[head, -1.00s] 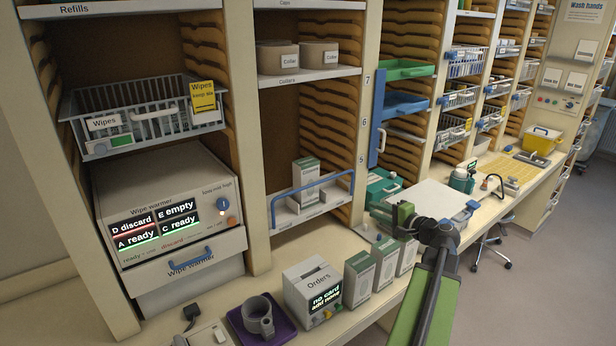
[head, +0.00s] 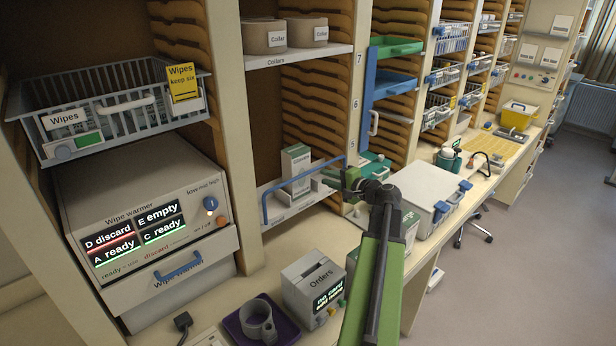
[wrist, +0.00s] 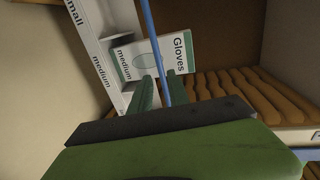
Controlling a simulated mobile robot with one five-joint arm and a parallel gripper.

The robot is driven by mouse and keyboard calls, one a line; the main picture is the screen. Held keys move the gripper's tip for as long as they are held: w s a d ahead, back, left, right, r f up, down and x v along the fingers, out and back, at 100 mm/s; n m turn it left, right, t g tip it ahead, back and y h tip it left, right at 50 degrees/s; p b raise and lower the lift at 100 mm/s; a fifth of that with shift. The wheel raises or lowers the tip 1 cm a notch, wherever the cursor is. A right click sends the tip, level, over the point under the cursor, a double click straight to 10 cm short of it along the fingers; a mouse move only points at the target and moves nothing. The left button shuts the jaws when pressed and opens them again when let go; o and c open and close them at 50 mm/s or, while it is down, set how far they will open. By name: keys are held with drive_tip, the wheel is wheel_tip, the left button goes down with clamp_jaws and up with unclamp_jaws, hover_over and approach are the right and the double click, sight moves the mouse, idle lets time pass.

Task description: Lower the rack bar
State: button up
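A thin blue bar (head: 300,175) runs across the front of the low glove shelf, its ends bent down. My green gripper (head: 325,177) is at the right part of this bar in the head view. In the wrist view the bar (wrist: 152,42) runs down between the two green fingers (wrist: 160,84). A gap shows between the fingers, so they look open. I cannot tell whether either finger touches the bar. A white and green glove box (wrist: 145,60) lies beyond the fingertips.
An upright blue post with a handle (head: 368,105) stands beside the numbered slots at right. The wipe warmer (head: 145,215) is left of the glove shelf. A white lidded box (head: 430,195) is right.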

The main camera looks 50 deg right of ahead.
sight(311, 172)
drive_tip(key=w, duration=0.3)
drive_tip(key=w+f+b, duration=0.1)
drive_tip(key=w, duration=0.2)
drive_tip(key=w+d+f, duration=0.1)
drive_tip(key=w, duration=0.2)
drive_tip(key=shift+w+b, duration=0.2)
drive_tip(key=shift+b, duration=0.1)
drive_tip(key=shift+c, duration=0.3)
clamp_jaws()
idle(0.3)
